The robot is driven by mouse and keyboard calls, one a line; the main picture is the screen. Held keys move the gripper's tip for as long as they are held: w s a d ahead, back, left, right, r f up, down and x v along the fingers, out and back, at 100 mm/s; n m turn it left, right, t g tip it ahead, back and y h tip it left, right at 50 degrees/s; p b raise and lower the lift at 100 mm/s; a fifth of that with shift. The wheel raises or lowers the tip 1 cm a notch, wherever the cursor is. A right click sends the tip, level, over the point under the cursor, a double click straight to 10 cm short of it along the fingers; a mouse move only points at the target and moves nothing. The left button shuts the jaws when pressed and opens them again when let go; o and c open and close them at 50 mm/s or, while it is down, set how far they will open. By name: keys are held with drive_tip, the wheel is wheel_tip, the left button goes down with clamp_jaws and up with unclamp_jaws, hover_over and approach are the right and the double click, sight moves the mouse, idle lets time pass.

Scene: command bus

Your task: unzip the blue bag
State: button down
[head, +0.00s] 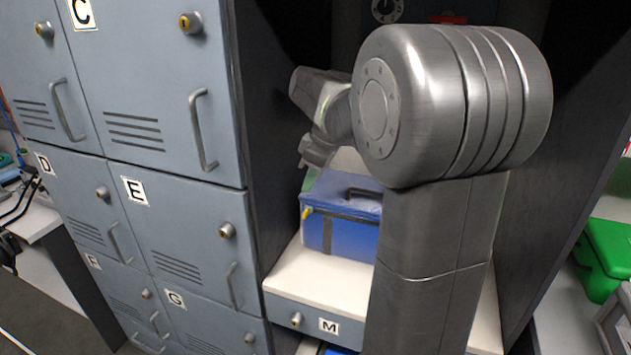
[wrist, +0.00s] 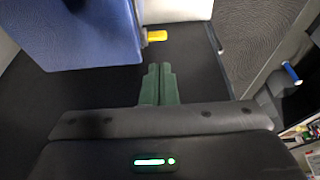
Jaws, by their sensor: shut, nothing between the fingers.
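The blue bag (head: 341,232) sits on a white shelf inside the locker bay, with a dark handle on top; my arm covers its right part. A yellow zip pull (head: 305,213) shows at its left upper edge. In the wrist view, the blue bag (wrist: 92,35) fills the upper left and the yellow pull (wrist: 156,36) sticks out from its side. My gripper (wrist: 158,68) has its green fingers together and empty, a little short of the pull and apart from it. In the head view the fingertips are not clear behind the arm.
Grey lockers (head: 190,220) with handles and knobs stand to the left of the bay. A drawer marked M (head: 328,326) lies under the white shelf (head: 300,275). Dark side walls bound the bay. A green case (head: 605,255) is at far right.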

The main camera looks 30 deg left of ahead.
drive_tip(key=x, duration=0.8)
drive_tip(key=w+d+b, duration=0.2)
drive_tip(key=w+d, duration=0.1)
drive_tip(key=d, duration=2.4)
drive_tip(key=shift+d, duration=0.25)
drive_tip(key=shift+r, duration=0.15)
